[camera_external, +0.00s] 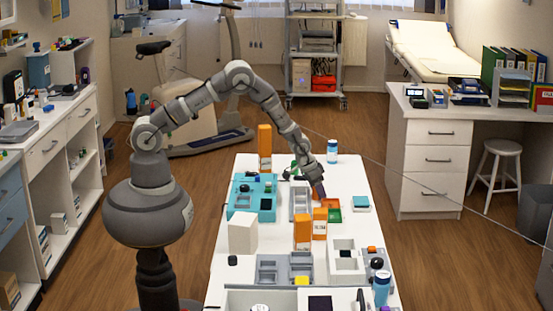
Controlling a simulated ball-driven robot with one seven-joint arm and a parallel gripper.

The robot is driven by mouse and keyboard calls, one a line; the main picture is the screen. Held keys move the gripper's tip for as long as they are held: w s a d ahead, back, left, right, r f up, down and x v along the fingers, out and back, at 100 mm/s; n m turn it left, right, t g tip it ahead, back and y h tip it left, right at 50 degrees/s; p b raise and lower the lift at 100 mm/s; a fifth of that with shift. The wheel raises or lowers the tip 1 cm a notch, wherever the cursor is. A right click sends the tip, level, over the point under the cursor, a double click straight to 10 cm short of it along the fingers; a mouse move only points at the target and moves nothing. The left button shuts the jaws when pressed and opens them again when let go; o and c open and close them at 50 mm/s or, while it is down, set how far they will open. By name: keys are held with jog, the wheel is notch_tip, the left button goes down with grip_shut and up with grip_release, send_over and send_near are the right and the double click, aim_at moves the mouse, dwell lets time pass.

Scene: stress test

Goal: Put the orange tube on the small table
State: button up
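Several orange upright items stand on the long white table (220,262). A tall one (265,140) is at its back left, and two shorter ones, a left one (302,232) and a right one (320,225), are near the middle. They look box-like, and I cannot tell which, if any, is the orange tube. My gripper (319,192) points down over the table, right beside an orange and green tray (334,215). Its fingertips are dark and too small to show whether they hold anything. I cannot tell whether the white table is the small table.
A teal organiser (240,205), a white block (242,233) and grey trays crowd the table. Blue-white bottles stand at the back (332,151) and front right (381,288). A white stool (497,165) stands by the right desk (420,180). The table's right edge strip is mostly clear.

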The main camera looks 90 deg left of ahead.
jog(key=p+v, duration=0.4)
jog(key=v, duration=0.8)
jog(key=w+d+r+m+t, duration=0.1)
jog(key=d+r+t, duration=0.1)
jog(key=r, duration=1)
jog(key=w+d+r+t, duration=0.1)
jog(key=d+r+t, duration=0.15)
jog(key=r, duration=0.95)
jog(key=w+d+r+m+t, duration=0.1)
jog(key=w+d+r+t, duration=0.15)
jog(key=r, duration=0.95)
jog(key=s+d+r+t, duration=0.1)
jog(key=s+r, duration=0.3)
jog(key=r, duration=0.4)
jog(key=s+d+r+m+t+h, duration=0.1)
jog(key=s+d+r, duration=0.2)
jog(key=r, duration=0.6)
jog(key=shift+s+r, duration=0.2)
jog(key=shift+s, duration=0.3)
jog(key=s+d+r, duration=0.1)
jog(key=s+r, duration=0.2)
jog(key=r, duration=0.1)
jog(key=s+d+r+m+t, duration=0.1)
jog(key=s+r, duration=0.2)
jog(key=r, duration=0.1)
jog(key=s+d+r+t, duration=0.1)
jog(key=s+r, duration=0.3)
jog(key=shift+s+r+h+b, duration=0.1)
jog(key=shift+r+h+b, duration=0.1)
jog(key=shift+h+b, duration=0.15)
